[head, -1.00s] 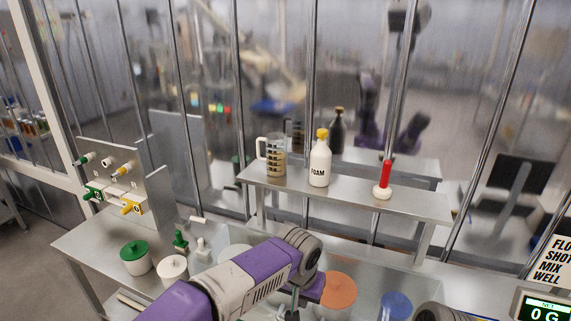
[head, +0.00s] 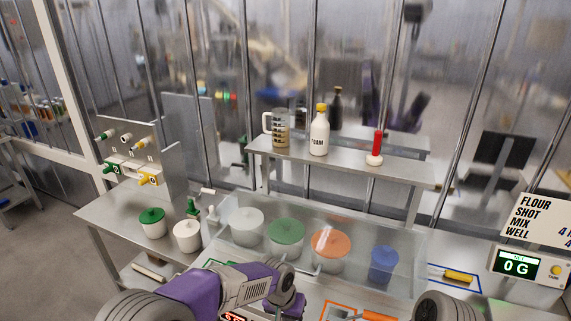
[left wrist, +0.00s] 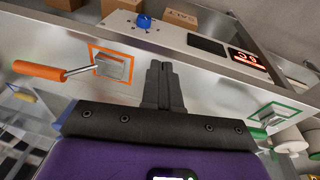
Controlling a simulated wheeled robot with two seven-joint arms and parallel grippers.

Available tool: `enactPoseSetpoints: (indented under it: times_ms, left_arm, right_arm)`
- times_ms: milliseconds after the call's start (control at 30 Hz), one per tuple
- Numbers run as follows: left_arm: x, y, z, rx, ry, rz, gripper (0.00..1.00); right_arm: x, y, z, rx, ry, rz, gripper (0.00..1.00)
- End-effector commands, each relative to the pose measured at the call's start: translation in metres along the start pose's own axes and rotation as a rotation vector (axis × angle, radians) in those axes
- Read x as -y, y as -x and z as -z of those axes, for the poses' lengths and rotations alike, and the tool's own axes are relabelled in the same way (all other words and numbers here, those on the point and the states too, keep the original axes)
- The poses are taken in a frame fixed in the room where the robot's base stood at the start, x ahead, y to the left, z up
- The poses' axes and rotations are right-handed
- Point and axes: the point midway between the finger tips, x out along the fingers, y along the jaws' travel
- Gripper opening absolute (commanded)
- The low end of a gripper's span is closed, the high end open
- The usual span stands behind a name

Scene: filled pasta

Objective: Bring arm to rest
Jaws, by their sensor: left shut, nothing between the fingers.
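My left arm (head: 240,288) comes in from the lower left of the head view, purple and grey, bent low in front of the row of lidded tubs. Its gripper is cut off or hidden at the bottom there. In the left wrist view my left gripper (left wrist: 163,85) is shut and empty, its dark fingers together over a bare metal surface. A dark rounded part at the bottom right of the head view looks like my right arm (head: 442,306); the right gripper does not show.
An orange-handled tool (left wrist: 72,71) lies across an orange outline. A panel with a blue knob (left wrist: 144,21) stands beyond the fingers. Tubs with green (head: 286,231), orange (head: 331,243) and blue (head: 384,262) tops stand behind a clear guard. A shelf (head: 400,172) holds bottles. A scale display (head: 516,265) reads 0 G.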

Motion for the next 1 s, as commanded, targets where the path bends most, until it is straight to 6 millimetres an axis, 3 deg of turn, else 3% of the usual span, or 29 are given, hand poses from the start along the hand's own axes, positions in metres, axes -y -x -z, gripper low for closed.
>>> enactPoseSetpoints:
  times_ms: [33, 167, 300, 400, 500, 633, 1000]
  left_arm:
    - [0.012, -0.027, -0.013, 0.022, 0.028, -0.019, 0.00]
    - [0.039, -0.098, -0.057, 0.054, 0.120, -0.082, 0.00]
    - [0.064, -0.172, -0.131, 0.075, 0.273, -0.153, 0.00]
    - [0.072, -0.206, -0.183, 0.077, 0.385, -0.182, 0.00]
    - [0.075, -0.223, -0.224, 0.074, 0.476, -0.192, 0.00]
    - [0.075, -0.231, -0.254, 0.070, 0.545, -0.191, 0.00]
    - [0.075, -0.233, -0.263, 0.065, 0.565, -0.189, 0.00]
  right_arm:
    - [-0.001, -0.004, -0.001, 0.002, 0.000, 0.000, 1.00]
    - [-0.004, -0.011, 0.000, 0.002, 0.000, 0.000, 1.00]
    - [-0.008, -0.021, 0.001, 0.001, 0.000, 0.000, 1.00]
    - [-0.010, -0.026, 0.001, 0.001, 0.000, 0.000, 1.00]
    - [-0.011, -0.030, 0.001, 0.001, 0.000, 0.000, 1.00]
    - [-0.012, -0.033, 0.001, 0.001, 0.000, 0.000, 1.00]
    - [-0.013, -0.033, 0.001, 0.001, 0.000, 0.000, 1.00]
